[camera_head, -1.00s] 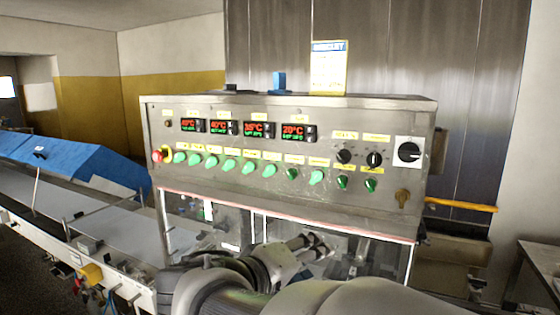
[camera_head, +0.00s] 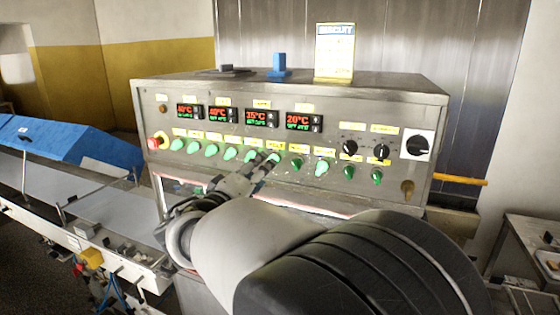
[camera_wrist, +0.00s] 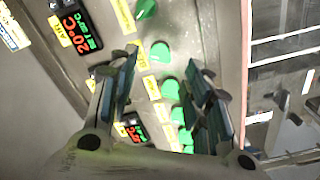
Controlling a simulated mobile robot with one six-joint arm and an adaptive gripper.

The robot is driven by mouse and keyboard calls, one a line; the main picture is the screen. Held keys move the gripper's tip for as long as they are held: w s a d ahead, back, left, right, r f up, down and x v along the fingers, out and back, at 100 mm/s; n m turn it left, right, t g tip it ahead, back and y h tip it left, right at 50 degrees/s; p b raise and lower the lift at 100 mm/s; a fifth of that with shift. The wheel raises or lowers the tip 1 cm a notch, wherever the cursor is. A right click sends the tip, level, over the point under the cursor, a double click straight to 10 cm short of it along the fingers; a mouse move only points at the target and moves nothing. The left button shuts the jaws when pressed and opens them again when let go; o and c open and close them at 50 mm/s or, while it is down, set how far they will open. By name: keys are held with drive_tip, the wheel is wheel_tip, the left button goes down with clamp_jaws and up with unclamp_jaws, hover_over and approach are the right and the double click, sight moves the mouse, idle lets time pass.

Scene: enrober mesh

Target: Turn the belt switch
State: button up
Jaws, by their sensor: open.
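The control panel (camera_head: 225,173) is a grey metal cabinet face with a row of green rotary switches (camera_head: 322,168) under yellow labels. The labels are too small to read, so I cannot tell which one is the belt switch. My gripper (camera_head: 262,163) reaches up to the middle of the row, open, and partly hides switches there. In the wrist view my gripper (camera_wrist: 164,62) has its two fingers apart, with a green switch (camera_wrist: 160,52) showing between the tips and more of them (camera_wrist: 170,88) further down. I cannot tell whether a finger touches any switch.
A red emergency stop (camera_head: 155,142) sits at the left end of the panel. Black knobs (camera_head: 349,147) and a large black rotary switch (camera_head: 418,146) are at the right. Red-digit displays (camera_head: 262,118) sit above the row. A conveyor (camera_head: 105,212) with a blue cover (camera_head: 70,146) stands at the left.

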drive_tip(key=x, duration=0.6)
drive_tip(key=shift+p, duration=0.45)
drive_tip(key=shift+c, duration=0.2)
drive_tip(key=c, duration=1)
drive_tip(key=shift+n+b, duration=1.7)
drive_tip(key=shift+n, duration=4.2)
